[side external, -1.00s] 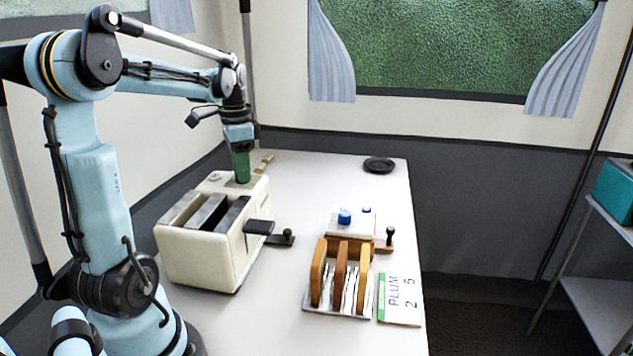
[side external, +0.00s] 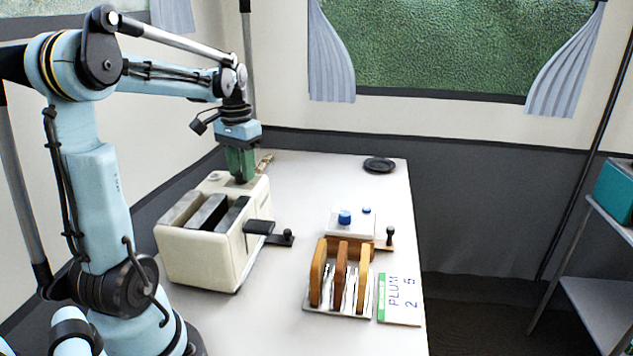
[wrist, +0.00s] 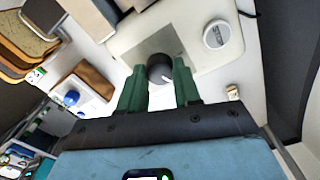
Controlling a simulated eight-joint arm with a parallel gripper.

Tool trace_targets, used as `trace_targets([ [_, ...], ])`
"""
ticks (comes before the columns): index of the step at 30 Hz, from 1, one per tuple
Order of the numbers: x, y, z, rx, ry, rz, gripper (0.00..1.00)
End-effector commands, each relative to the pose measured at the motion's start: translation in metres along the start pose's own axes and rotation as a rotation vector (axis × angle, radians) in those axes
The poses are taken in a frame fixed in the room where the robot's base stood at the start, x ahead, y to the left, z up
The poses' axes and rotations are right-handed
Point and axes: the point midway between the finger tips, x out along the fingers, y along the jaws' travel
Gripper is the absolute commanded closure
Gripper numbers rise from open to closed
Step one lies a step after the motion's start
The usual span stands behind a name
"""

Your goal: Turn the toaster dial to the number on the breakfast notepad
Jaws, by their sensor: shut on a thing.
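The cream toaster (side external: 203,262) stands on the white table, and its top also shows in the wrist view (wrist: 220,70). Its dark round dial (wrist: 160,68) has a white pointer line, angled toward the lower right in the wrist view. My gripper (wrist: 158,72) has its green fingers on either side of the dial and is shut on it. In the side view my gripper (side external: 241,180) points down at the toaster's far end and hides the dial. The notepad (side external: 399,299) lies flat at the front right, with a green edge, reading "PLUM" and "2 5" sideways.
A rack (side external: 340,308) with wooden-looking slices stands beside the notepad. Behind it is a white box with blue knobs (side external: 351,221). A black lever (side external: 268,230) sticks out from the toaster's right side. A dark plate (side external: 379,165) lies at the back. The table's middle is clear.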

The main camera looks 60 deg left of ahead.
Motion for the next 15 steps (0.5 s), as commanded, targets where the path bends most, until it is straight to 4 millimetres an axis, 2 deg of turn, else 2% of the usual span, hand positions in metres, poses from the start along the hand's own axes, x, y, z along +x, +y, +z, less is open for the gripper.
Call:
trace_targets([
  [6, -0.0001, -0.0001, -0.0001, -0.148, 0.0, -0.001, 0.98],
  [15, -0.0001, -0.0001, -0.0001, -0.264, 0.0, 0.0, 0.98],
])
